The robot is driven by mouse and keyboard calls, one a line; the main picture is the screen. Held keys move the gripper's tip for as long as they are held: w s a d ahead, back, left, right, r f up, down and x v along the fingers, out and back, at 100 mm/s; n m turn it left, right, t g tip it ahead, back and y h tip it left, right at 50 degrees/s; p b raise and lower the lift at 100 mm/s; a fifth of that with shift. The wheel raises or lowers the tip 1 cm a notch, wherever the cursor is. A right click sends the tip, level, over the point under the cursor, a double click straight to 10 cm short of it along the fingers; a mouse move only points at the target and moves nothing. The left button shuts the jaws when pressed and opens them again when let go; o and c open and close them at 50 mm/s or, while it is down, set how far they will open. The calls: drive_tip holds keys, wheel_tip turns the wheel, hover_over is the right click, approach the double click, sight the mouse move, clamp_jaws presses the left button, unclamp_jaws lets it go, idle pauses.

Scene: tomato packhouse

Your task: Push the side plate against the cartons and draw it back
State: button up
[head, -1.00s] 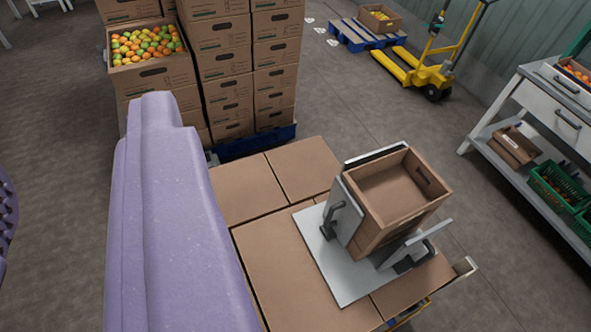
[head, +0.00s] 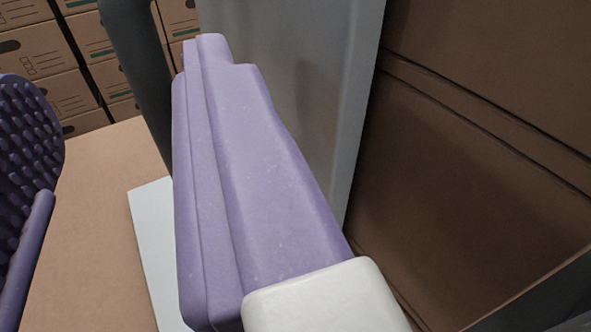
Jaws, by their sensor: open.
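The grey side plate (head: 345,75) stands upright in the middle of the head view, with its face close to the brown carton wall (head: 480,190) at the right. I cannot tell whether plate and carton touch. A dark bar handle (head: 140,75) shows to the plate's left. My gripper (head: 118,85) is open, with purple fingers. The bar lies between the fingers in the picture, and the right finger hides its lower part and part of the plate. The left finger, with a nubbed pad, is at the left edge. I cannot tell whether either finger touches the bar.
A pale base plate (head: 150,240) lies below on a flat brown carton top (head: 95,200). Stacked cartons (head: 65,85) stand behind at the upper left. The carton top between my left finger and the base plate is bare.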

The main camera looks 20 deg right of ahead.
sight(145, 77)
drive_tip(key=shift+d+f+y, duration=0.1)
drive_tip(key=shift+f+y, duration=0.2)
drive_tip(key=shift+f, duration=0.25)
drive_tip(key=w+b, duration=0.2)
drive_tip(key=w, duration=0.4)
drive_tip(key=shift+b, duration=0.35)
drive_tip(key=shift+w+r, duration=0.1)
drive_tip(key=shift+w, duration=0.45)
drive_tip(key=shift+c, duration=0.2)
clamp_jaws()
